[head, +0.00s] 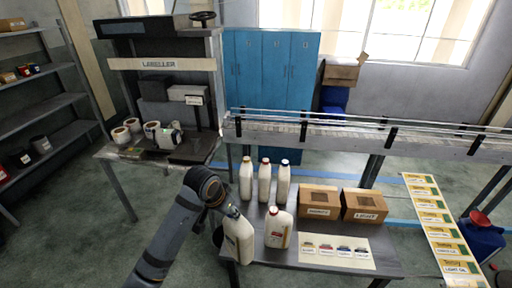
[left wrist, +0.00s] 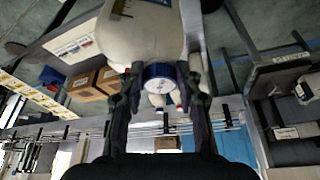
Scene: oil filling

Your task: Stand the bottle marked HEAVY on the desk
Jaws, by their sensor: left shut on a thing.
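My left gripper (head: 218,200) is shut on the neck of a white bottle (head: 239,240) at the desk's left front corner. In the left wrist view the gripper's fingers (left wrist: 158,85) stand on both sides of the blue cap (left wrist: 158,71), below the white bottle body (left wrist: 145,35). The held bottle looks slightly tilted; I cannot tell whether its base touches the desk (head: 310,262). Its label is too small to read, so I cannot confirm the word HEAVY. My right gripper is not in view.
Three white bottles (head: 265,181) stand behind. Two cardboard boxes (head: 319,201) and a card with coloured pictures (head: 334,250) are on the desk. A conveyor (head: 350,133) runs behind.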

